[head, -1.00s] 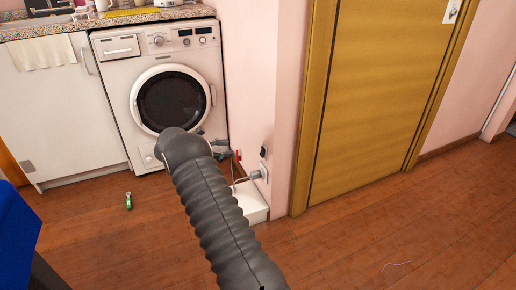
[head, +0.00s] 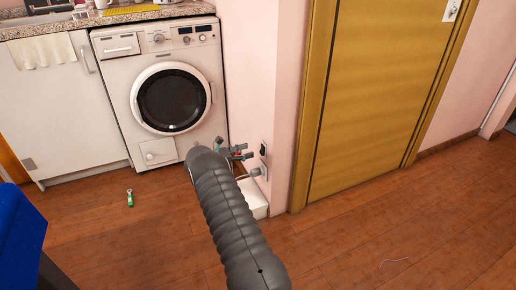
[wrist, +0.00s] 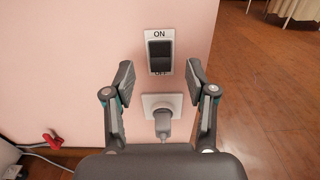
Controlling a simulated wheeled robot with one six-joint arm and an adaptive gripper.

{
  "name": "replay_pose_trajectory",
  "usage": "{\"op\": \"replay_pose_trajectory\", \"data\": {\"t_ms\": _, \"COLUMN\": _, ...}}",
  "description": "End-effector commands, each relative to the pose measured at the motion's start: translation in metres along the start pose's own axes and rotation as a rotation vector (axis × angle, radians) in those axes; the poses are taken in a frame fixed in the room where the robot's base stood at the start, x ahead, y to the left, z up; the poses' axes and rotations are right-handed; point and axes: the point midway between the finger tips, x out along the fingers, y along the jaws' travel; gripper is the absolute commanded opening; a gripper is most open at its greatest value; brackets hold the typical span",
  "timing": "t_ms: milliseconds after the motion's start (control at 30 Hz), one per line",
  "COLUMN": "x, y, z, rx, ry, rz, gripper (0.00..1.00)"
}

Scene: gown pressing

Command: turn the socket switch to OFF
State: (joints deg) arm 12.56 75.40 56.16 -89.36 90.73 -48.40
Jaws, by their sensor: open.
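In the head view the switch (head: 263,149) is a small dark spot near the wall's corner. My gripper (wrist: 160,78) is open and empty in the wrist view, one finger on each side of the switch's lower part. I cannot tell whether the fingertips touch the wall. In the head view my gripper (head: 240,153) is left of the switch, partly hidden by my arm.
A socket with a grey plug (wrist: 162,117) sits just below the switch. A white box (head: 256,207) stands on the floor under it. A red object (wrist: 52,139) with a cable lies at lower left. A washing machine (head: 156,62) and a wooden door (head: 385,90) flank the wall.

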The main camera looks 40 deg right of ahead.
Motion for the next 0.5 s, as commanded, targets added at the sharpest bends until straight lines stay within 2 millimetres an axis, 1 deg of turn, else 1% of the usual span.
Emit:
{"op": "replay_pose_trajectory", "data": {"t_ms": 33, "x": 0.011, "y": -0.001, "z": 0.001, "rx": -0.001, "ry": 0.0, "rz": -0.003, "gripper": 0.56}}
{"op": "replay_pose_trajectory", "data": {"t_ms": 200, "x": 0.037, "y": -0.001, "z": 0.0, "rx": -0.001, "ry": 0.0, "rz": -0.002, "gripper": 0.56}}
{"op": "replay_pose_trajectory", "data": {"t_ms": 333, "x": 0.051, "y": 0.0, "z": 0.0, "rx": -0.001, "ry": 0.0, "rz": 0.0, "gripper": 0.56}}
{"op": "replay_pose_trajectory", "data": {"t_ms": 500, "x": 0.058, "y": 0.0, "z": 0.0, "rx": -0.001, "ry": 0.0, "rz": 0.0, "gripper": 0.56}}
